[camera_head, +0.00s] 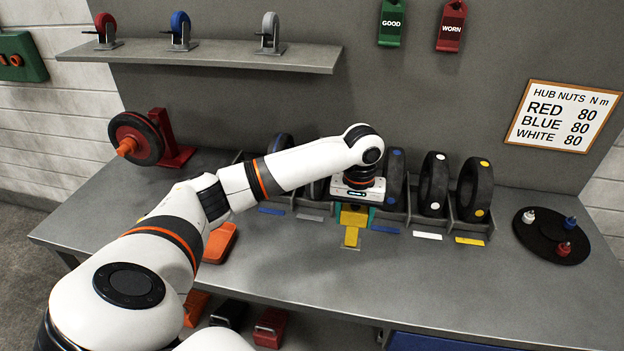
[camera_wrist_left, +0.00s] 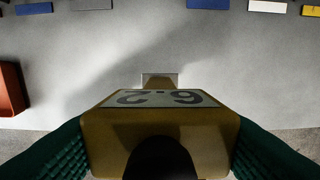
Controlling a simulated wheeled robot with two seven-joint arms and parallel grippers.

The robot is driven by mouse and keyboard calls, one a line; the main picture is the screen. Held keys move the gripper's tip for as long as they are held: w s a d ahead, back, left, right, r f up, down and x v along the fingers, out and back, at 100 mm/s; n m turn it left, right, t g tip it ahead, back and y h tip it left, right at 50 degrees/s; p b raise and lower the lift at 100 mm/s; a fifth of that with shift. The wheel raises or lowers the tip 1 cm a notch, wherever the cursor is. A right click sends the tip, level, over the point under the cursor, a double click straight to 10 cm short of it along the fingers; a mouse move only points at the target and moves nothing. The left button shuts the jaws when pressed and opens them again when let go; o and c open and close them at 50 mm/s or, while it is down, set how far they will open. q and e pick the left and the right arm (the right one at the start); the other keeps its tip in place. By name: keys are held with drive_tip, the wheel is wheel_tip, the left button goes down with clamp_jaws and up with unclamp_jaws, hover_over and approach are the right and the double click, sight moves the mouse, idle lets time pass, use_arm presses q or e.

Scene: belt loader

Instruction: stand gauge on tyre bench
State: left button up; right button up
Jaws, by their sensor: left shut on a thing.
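My left gripper (camera_head: 355,212) is over the middle of the grey bench (camera_head: 300,275), in front of the row of tyres. It is shut on a yellow gauge (camera_head: 351,222), whose lower end points down at the bench top. In the left wrist view the gauge (camera_wrist_left: 160,132) fills the space between the green finger pads, with a pale display of large upside-down digits facing the camera. A narrow tip shows beyond the display. I cannot tell whether the gauge touches the bench. My right gripper is out of view.
Several tyres (camera_head: 434,183) stand in slots along the back, with coloured labels in front. A black disc with coloured pieces (camera_head: 553,236) lies at right. A wheel on a red stand (camera_head: 136,138) is at left. An orange block (camera_head: 219,243) lies by my arm. The bench front is clear.

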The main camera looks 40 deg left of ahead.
sight(352, 238)
use_arm(q)
drive_tip(key=f, duration=0.4)
drive_tip(key=shift+w+d+f+p, duration=0.1)
drive_tip(key=shift+w+f+p, duration=0.15)
drive_tip(key=shift+w+p, duration=0.1)
drive_tip(key=f, duration=0.4)
drive_tip(key=shift+s+p, duration=0.2)
drive_tip(key=shift+p, duration=0.1)
drive_tip(key=shift+f, duration=0.1)
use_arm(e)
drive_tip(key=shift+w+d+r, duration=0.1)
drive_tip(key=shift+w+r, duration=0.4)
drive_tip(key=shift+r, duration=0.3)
use_arm(q)
drive_tip(key=o, duration=1.1)
drive_tip(key=shift+f, duration=0.1)
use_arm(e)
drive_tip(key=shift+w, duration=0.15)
use_arm(q)
drive_tip(key=shift+r, duration=0.3)
wheel_tip(352, 238, up, 12)
drive_tip(key=shift+f+b, duration=0.15)
drive_tip(key=shift+b, duration=0.65)
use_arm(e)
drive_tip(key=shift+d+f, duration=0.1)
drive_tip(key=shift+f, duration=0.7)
